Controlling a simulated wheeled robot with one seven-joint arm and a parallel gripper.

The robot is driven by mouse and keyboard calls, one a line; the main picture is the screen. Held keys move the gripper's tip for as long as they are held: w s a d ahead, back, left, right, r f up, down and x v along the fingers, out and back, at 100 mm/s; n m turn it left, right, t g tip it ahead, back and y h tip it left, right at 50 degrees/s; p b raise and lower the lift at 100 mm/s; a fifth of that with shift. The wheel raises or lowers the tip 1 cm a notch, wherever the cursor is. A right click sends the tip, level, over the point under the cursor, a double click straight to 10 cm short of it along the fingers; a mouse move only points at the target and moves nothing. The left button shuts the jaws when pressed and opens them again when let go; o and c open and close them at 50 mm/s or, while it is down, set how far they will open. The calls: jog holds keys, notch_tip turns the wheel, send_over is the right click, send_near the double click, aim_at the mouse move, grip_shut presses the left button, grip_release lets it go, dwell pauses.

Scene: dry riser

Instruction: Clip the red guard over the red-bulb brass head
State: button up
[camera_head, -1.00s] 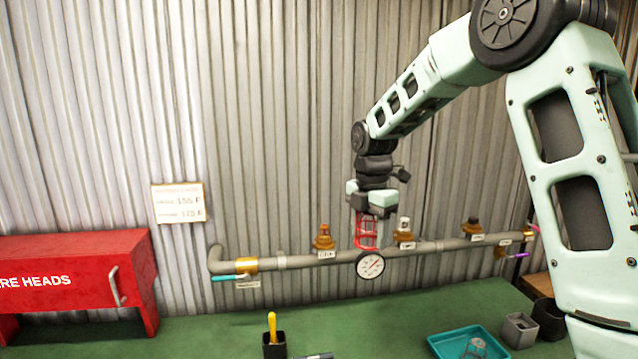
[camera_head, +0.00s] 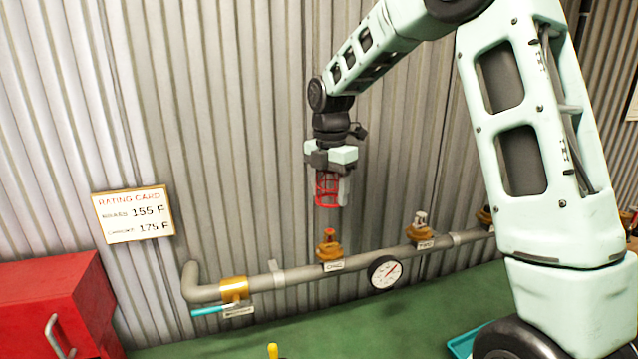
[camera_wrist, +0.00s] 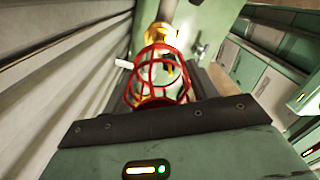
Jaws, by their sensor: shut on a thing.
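My gripper (camera_head: 332,188) points down and is shut on the red wire guard (camera_head: 327,190), a cage with an open lower end. It holds the guard in the air above the brass head with the red bulb (camera_head: 329,245), with a clear gap between them. That head stands upright on the grey pipe at its left part, above a small label. In the wrist view the guard (camera_wrist: 160,78) sits between the dark fingers, and a brass head (camera_wrist: 160,34) shows beyond its open end.
The grey pipe (camera_head: 350,256) runs along the corrugated wall. A second brass head (camera_head: 420,228) with a pale top stands to the right. A dial gauge (camera_head: 384,272) hangs between them. A teal-handled valve (camera_head: 215,309) is at left. A rating card (camera_head: 134,214) and red cabinet (camera_head: 62,308) are further left.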

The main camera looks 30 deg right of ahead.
jog(key=shift+r+p, duration=0.15)
jog(key=shift+p, duration=0.2)
jog(key=b, duration=0.3)
send_over(330, 231)
jog(key=shift+w+f, duration=0.1)
jog(key=shift+f, duration=2.85)
jog(key=shift+f+b, duration=1.75)
jog(key=shift+f, duration=2.05)
jog(key=o, duration=1)
jog(key=shift+o, duration=0.2)
notch_tip(330, 231, up, 17)
jog(key=b, duration=0.2)
jog(key=shift+r+b, duration=0.2)
jog(key=shift+b, duration=0.2)
